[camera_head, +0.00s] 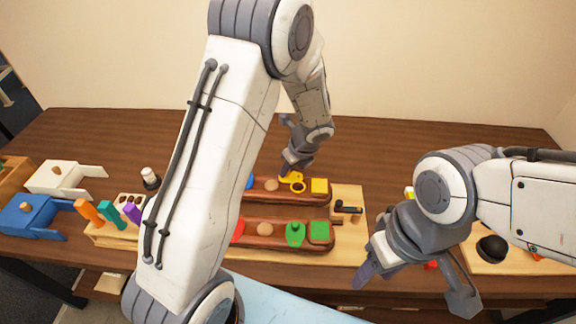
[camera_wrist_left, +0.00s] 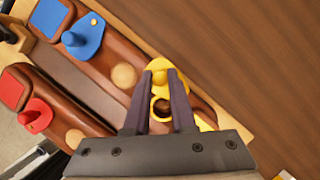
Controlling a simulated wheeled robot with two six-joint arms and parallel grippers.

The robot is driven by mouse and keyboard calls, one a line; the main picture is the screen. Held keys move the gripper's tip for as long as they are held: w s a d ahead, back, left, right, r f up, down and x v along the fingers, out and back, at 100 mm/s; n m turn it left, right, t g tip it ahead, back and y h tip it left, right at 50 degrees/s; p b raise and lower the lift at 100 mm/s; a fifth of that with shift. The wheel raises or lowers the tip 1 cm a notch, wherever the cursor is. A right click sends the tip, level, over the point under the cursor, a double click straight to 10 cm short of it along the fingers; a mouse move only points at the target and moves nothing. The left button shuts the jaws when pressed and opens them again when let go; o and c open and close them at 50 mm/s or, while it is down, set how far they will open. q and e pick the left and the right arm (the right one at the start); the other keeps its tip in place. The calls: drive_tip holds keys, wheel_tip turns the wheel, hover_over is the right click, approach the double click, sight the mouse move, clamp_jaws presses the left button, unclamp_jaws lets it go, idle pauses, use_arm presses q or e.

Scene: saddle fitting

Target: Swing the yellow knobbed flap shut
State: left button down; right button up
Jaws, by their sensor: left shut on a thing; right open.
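The yellow knobbed flap (camera_head: 291,178) is on the rear brown wooden rail (camera_head: 262,196), near its right end. In the left wrist view the flap (camera_wrist_left: 154,66) shows its round knob between my left fingers, and a yellow-rimmed round opening (camera_wrist_left: 161,106) lies beside it. A yellow square (camera_head: 319,185) sits at the rail's right end. My left gripper (camera_head: 289,168) reaches down from above and is shut on the flap's knob; it also shows in the left wrist view (camera_wrist_left: 161,80). My right gripper (camera_head: 375,270) is open and empty, at the front right of the rails.
The front rail bears a green knobbed flap (camera_head: 295,233) and a green square (camera_head: 319,231). A blue flap (camera_wrist_left: 85,38) is further along the rear rail. A black latch-like piece (camera_head: 347,207) is right of the rails. The table behind the rails is clear.

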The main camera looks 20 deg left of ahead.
sight(300, 176)
use_arm(q)
drive_tip(key=n, duration=0.1)
drive_tip(key=n+g+p, duration=0.1)
drive_tip(key=n, duration=0.1)
drive_tip(key=s+n, duration=0.1)
drive_tip(key=shift+d+r+n+g+p, duration=0.1)
drive_tip(key=shift+d+n+g+p, duration=0.2)
drive_tip(key=shift+d+g+p, duration=0.1)
drive_tip(key=n, duration=0.1)
drive_tip(key=n+g+p, duration=0.1)
drive_tip(key=n, duration=0.2)
drive_tip(key=shift+s+d+n+g, duration=0.25)
drive_tip(key=shift+d+n+g, duration=0.05)
drive_tip(key=shift+d+g, duration=0.1)
drive_tip(key=n, duration=0.2)
drive_tip(key=d+n+g+p, duration=0.1)
drive_tip(key=n, duration=0.1)
drive_tip(key=shift+s+g, duration=0.1)
drive_tip(key=shift+g, duration=0.2)
drive_tip(key=shift+d+n+g+h, duration=0.3)
drive_tip(key=shift+n+h, duration=0.15)
drive_tip(key=shift+n, duration=0.75)
drive_tip(key=shift+d+n+g+h, duration=0.25)
drive_tip(key=shift+n+h, duration=0.2)
drive_tip(key=shift+n, duration=0.75)
drive_tip(key=shift+d, duration=0.1)
drive_tip(key=c, duration=0.8)
unclamp_jaws()
drive_tip(key=shift+o, duration=0.2)
